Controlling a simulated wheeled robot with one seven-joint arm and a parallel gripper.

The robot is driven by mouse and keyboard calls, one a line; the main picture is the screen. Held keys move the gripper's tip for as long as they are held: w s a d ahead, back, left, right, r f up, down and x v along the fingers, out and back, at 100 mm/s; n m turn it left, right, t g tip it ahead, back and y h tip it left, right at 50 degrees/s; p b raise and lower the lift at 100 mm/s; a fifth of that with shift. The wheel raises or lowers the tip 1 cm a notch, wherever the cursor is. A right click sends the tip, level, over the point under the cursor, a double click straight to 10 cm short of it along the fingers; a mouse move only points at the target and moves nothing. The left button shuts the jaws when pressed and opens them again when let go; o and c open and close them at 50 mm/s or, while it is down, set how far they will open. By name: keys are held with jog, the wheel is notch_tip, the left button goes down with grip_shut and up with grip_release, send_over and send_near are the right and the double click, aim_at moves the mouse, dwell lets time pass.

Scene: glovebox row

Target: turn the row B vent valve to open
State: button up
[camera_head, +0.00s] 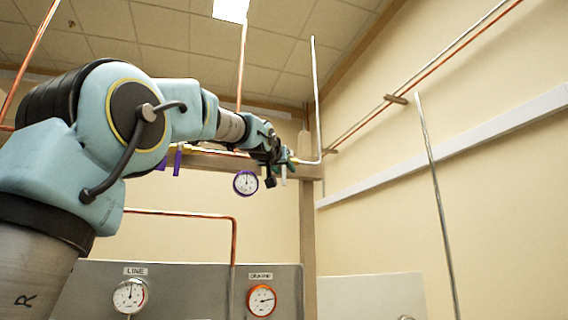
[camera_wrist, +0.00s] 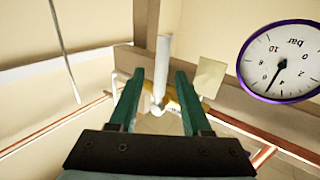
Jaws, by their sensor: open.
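A valve with a brass body (camera_wrist: 172,98) and a pale grey lever handle (camera_wrist: 164,60) shows in the wrist view, ahead of my gripper (camera_wrist: 158,76). The two green fingers are apart, one on each side of the handle as seen from the wrist. I cannot tell whether either finger touches it. A blank-looking pale tag (camera_wrist: 208,77) hangs beside the valve; no row label is readable. In the head view my gripper (camera_head: 284,161) is at the pipe end by the wooden post, and hides most of the valve.
A purple-rimmed gauge (camera_wrist: 283,62) is close on the right in the wrist view; it also shows in the head view (camera_head: 246,183). Purple handles (camera_head: 175,161) hang further left. Below is a grey panel (camera_head: 195,290) with a LINE gauge (camera_head: 130,296) and an orange-rimmed gauge (camera_head: 261,300).

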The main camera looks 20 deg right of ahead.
jog(key=shift+w+d, duration=0.3)
jog(key=shift+w, duration=0.1)
grip_shut()
dwell(1.3)
